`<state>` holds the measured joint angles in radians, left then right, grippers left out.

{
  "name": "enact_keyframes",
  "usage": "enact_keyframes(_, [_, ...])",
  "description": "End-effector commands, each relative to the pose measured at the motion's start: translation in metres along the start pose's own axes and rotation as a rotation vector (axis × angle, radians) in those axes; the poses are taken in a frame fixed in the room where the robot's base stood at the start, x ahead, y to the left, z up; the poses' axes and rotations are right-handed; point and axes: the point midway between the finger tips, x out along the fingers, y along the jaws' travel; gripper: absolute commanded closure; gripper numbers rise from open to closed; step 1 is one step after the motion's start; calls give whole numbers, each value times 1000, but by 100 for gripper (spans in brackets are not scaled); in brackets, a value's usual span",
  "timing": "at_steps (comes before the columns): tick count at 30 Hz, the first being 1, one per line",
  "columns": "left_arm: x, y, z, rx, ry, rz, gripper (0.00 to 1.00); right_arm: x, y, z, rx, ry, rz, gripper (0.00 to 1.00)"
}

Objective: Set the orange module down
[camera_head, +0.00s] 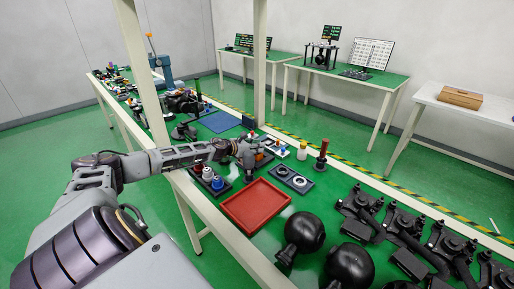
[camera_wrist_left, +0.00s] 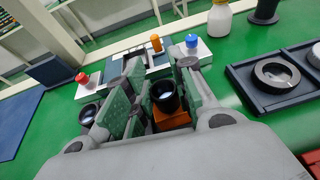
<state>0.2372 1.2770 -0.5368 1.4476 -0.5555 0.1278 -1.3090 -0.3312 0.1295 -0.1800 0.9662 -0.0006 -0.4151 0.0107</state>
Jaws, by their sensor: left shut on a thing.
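The orange module (camera_wrist_left: 172,119) is a small orange block with a black cylindrical lens on top. In the left wrist view it sits between the fingers of my left gripper (camera_wrist_left: 158,90), which is shut on it. In the head view my left gripper (camera_head: 258,153) is over the green bench, just behind the red tray (camera_head: 228,210). Only a bit of orange shows there, and the fingers hide much of the module. I cannot tell whether its underside touches the bench. My right gripper is out of view.
Beyond the gripper stand white blocks with a red knob (camera_wrist_left: 82,78), an orange knob and a blue knob (camera_wrist_left: 191,41). A dark tray with rings (camera_head: 290,180) lies to the right. A dark holder with several bottles (camera_head: 210,180) stands left. The red tray is empty.

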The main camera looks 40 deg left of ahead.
Motion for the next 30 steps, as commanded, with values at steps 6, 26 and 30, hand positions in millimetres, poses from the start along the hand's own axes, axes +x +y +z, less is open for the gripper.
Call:
enact_keyframes(6, [0,0,1,1,-1,0,100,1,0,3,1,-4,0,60])
enact_keyframes(26, [0,0,-1,1,0,0,54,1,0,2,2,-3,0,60])
enact_keyframes(30, [0,0,0,1,0,0,54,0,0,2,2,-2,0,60])
